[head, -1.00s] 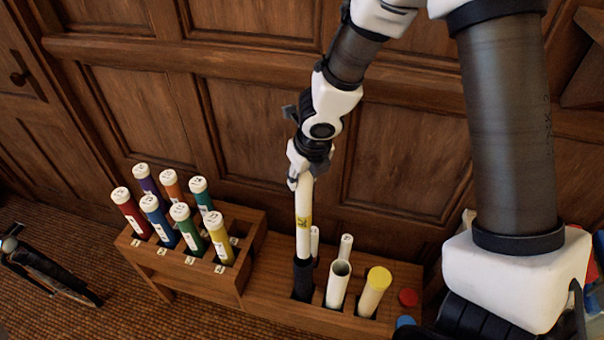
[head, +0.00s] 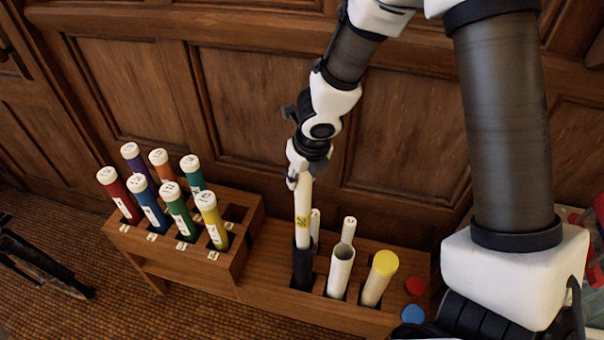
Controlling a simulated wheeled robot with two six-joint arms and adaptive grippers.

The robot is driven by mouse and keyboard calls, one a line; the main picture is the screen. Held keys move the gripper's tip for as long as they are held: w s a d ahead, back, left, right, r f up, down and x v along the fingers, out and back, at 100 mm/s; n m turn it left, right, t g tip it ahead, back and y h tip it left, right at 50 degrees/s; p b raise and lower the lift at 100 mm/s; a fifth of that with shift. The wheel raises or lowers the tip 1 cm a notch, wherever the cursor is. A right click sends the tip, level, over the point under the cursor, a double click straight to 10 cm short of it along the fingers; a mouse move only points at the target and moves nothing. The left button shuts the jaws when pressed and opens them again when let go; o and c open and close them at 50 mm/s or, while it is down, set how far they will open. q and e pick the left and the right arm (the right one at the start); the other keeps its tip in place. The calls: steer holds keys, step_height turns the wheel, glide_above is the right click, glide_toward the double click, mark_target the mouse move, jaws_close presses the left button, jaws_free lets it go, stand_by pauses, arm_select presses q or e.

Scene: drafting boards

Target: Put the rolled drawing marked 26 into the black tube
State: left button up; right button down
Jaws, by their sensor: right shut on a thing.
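The rolled drawing (head: 303,205) is a slim white roll with a yellow label near its lower visible part; the number is too small to read surely. My right gripper (head: 299,178) is shut on its top end and holds it nearly upright. The black tube (head: 302,267) stands in the left front slot of the low wooden rack. My left gripper is not in view.
An open white tube (head: 340,270) and a yellow-capped tube (head: 380,277) stand right of the black tube, with two thin white rolls behind. A taller wooden rack (head: 180,255) holds several coloured tubes with white caps. Red (head: 415,286) and blue (head: 413,313) caps lie at right. A panelled wall is behind.

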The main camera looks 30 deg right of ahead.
mark_target(302, 200)
steer(key=shift+f+b, duration=3.65)
steer(key=shift+f, duration=0.6)
steer(key=c, duration=0.7)
jaws_free()
steer(key=shift+o, duration=0.2)
steer(key=v, duration=1.2)
steer(key=shift+r, duration=0.1)
steer(key=shift+w, duration=0.1)
